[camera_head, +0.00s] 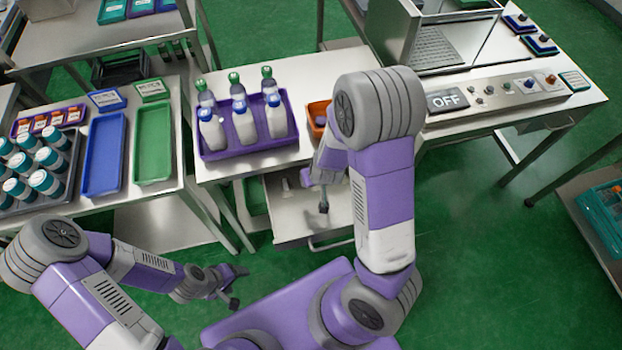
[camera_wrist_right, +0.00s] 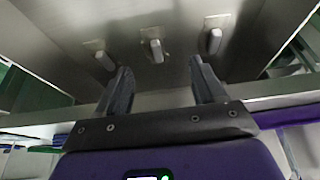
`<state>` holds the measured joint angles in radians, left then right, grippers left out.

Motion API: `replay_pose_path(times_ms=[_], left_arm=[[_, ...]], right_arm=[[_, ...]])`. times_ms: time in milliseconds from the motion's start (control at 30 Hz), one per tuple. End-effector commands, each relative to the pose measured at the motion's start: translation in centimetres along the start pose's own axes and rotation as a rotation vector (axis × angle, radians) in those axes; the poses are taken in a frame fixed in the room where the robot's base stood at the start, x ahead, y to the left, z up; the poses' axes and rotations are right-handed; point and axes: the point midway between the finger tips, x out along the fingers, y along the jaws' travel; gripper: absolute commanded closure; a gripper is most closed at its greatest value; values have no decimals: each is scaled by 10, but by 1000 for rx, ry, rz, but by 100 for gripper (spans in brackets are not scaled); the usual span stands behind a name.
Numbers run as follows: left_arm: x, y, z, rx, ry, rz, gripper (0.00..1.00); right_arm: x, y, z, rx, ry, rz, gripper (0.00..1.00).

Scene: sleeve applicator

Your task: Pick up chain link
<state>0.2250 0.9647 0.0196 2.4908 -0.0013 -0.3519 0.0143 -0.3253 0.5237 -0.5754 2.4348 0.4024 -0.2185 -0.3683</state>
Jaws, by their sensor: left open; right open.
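Small pale grey pieces lie in a metal drawer and look like chain links: a left one (camera_wrist_right: 105,61), a middle one (camera_wrist_right: 155,50) and a right one (camera_wrist_right: 213,41), each on a small light pad. My right gripper (camera_wrist_right: 163,86) is open and empty, its two dark fingers pointing toward them. The middle piece appears between the fingertips, beyond them; I see no contact. In the head view the open drawer (camera_head: 288,229) is partly covered by my right arm. My left gripper (camera_head: 238,287) is open and empty, low over the floor at the left.
A purple tray (camera_head: 250,154) of white bottles stands on the table above the drawer, beside an orange bin (camera_head: 317,113) partly hidden by my arm. A control panel reading OFF (camera_head: 446,99) is to the right. Blue (camera_head: 103,155) and green trays (camera_head: 153,145) lie left.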

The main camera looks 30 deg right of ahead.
Motion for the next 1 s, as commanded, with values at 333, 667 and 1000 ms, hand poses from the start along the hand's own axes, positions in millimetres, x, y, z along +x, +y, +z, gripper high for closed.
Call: replay_pose_path(times_ms=[333, 667, 1000], left_arm=[[22, -8, -1, 0, 0, 0, 33], [41, -15, -2, 0, 1, 0, 33], [40, -15, -2, 0, 1, 0, 33]], right_arm=[[38, 3, 1, 2, 0, 1, 31], [79, 8, -3, 0, -1, 0, 31], [79, 7, -4, 0, 0, 0, 43]])
